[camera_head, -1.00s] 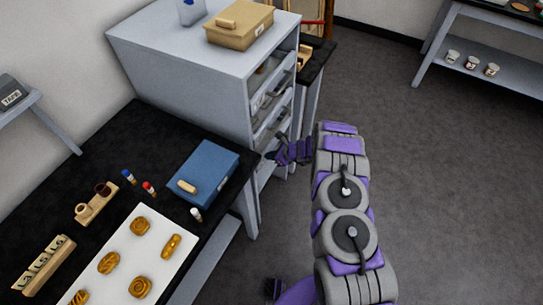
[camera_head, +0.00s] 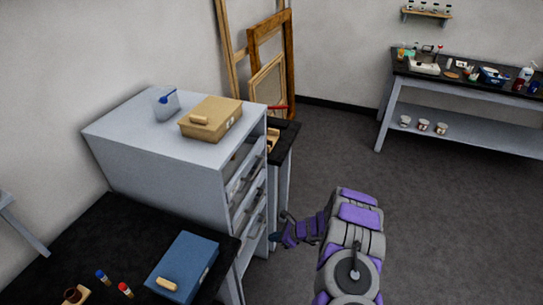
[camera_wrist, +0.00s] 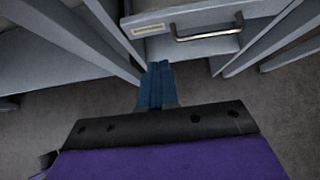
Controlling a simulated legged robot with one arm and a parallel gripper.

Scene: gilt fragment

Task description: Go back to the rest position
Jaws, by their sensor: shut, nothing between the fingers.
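My gripper (camera_head: 277,237) is in front of the grey drawer cabinet (camera_head: 165,152), near its lower right side in the head view. My purple and grey arm reaches to it from the lower right. In the wrist view the blue fingers (camera_wrist: 157,84) are together with nothing between them. They point toward a labelled drawer with a metal handle (camera_wrist: 208,31). The fingers appear apart from the handle, though the exact gap is hard to judge.
A blue box (camera_head: 184,266) lies on the black table (camera_head: 95,235) at left. A shelved bench (camera_head: 470,135) stands at back right. Grey floor (camera_head: 430,215) is open at right.

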